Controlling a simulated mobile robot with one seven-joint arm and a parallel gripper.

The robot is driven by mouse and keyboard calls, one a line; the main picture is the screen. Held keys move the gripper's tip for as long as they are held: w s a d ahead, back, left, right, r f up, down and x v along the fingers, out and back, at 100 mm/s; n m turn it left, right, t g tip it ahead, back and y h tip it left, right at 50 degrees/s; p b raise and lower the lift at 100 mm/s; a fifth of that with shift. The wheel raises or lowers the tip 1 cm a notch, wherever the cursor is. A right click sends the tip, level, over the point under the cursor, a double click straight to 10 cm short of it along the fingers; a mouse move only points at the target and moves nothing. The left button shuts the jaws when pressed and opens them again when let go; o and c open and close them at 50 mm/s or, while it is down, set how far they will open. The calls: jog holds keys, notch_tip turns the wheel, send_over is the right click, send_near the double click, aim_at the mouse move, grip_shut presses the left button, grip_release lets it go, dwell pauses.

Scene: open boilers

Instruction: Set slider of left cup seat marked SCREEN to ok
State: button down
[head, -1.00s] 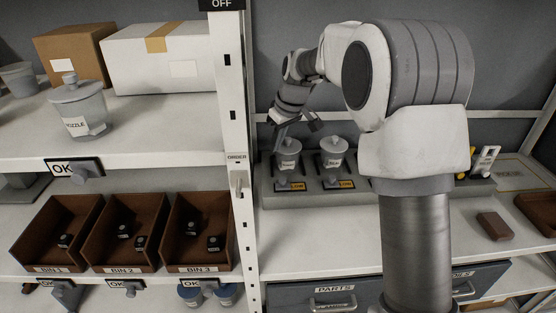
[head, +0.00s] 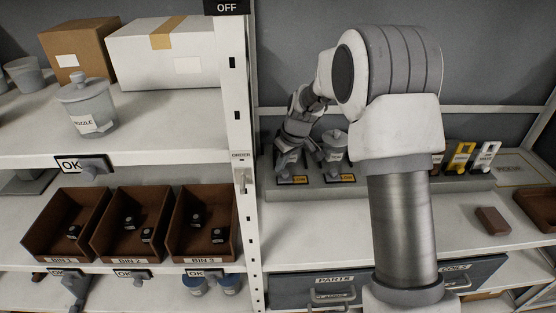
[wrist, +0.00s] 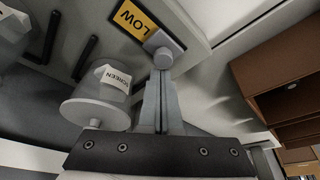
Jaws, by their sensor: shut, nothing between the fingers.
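In the wrist view the grey cup marked SCREEN (wrist: 97,107) stands left of my gripper (wrist: 162,80). The slider (wrist: 163,50), a grey block with a round knob, sits at the edge of a yellow plate reading LOW (wrist: 136,18). My gripper is shut and empty, its fingertips right at the knob; I cannot tell whether they touch.
A white shelf post (head: 240,120) rises left of the rack. Yellow and white tags (head: 460,157) stand on the right.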

jog(key=d+b, duration=0.1)
jog(key=d, duration=0.3)
jog(key=shift+f+b, duration=0.15)
jog(key=shift+b, duration=0.25)
jog(key=shift+d, duration=0.45)
jog(key=b+v, duration=0.1)
jog(key=v, duration=1.6)
jog(key=shift+r, duration=0.3)
jog(key=shift+s, duration=0.1)
